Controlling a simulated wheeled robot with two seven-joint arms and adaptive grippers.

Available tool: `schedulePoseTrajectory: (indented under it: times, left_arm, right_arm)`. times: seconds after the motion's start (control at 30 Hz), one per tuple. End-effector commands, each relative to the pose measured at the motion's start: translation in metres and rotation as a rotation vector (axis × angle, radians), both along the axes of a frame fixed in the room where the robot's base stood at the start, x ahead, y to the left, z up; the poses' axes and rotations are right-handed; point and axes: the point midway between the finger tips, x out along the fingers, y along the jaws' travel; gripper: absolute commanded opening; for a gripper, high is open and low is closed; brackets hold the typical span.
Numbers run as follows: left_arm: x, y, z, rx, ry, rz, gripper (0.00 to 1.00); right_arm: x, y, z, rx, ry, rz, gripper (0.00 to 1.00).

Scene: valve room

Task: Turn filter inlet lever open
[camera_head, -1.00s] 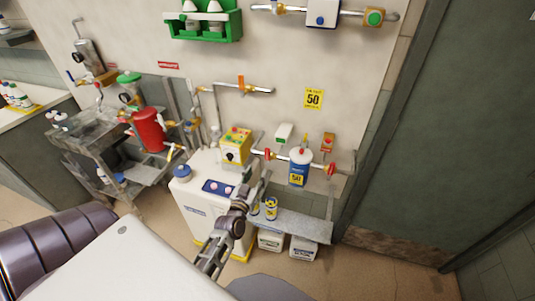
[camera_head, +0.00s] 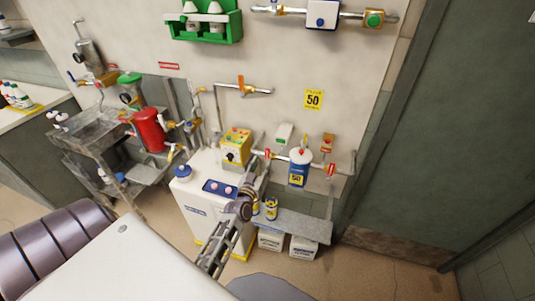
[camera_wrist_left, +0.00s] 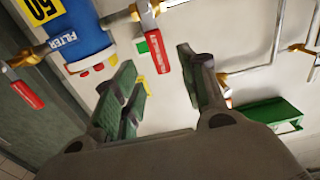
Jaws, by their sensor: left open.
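The filter (camera_head: 299,172) is a blue housing with a white top and a yellow "50" label, on a wall pipe. A red lever (camera_head: 267,154) is on its left and another red lever (camera_head: 331,169) on its right. My left gripper (camera_head: 261,170) is open, just below the left lever. In the left wrist view, that lever (camera_wrist_left: 160,53) appears between the open fingers (camera_wrist_left: 158,68), apparently beyond the tips; contact is not clear. The filter (camera_wrist_left: 80,30) and far lever (camera_wrist_left: 25,88) are at its left. The right gripper is out of view.
A white cabinet (camera_head: 200,208) with a yellow control box (camera_head: 236,146) stands left of my gripper. A grey shelf (camera_head: 300,226) with yellow-blue cans (camera_head: 271,207) is below the filter. A grey cart (camera_head: 88,152) is at left, a dark door (camera_head: 440,120) at right.

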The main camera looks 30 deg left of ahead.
Motion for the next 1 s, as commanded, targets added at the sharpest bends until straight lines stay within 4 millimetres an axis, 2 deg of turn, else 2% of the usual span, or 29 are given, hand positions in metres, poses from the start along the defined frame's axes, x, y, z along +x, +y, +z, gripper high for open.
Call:
schedulePoseTrajectory:
  times: [0.3, 0.8, 1.0]
  left_arm:
    - [0.027, 0.007, 0.001, 0.001, 0.0, 0.0, 0.42]
    - [0.066, 0.016, 0.0, 0.0, 0.0, -0.001, 0.42]
    - [0.075, 0.018, 0.0, 0.001, 0.001, -0.001, 0.42]
  right_arm:
    - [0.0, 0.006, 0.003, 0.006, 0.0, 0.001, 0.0]
    - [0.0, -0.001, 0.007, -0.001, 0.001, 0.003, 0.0]
    - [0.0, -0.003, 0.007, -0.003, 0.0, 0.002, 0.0]
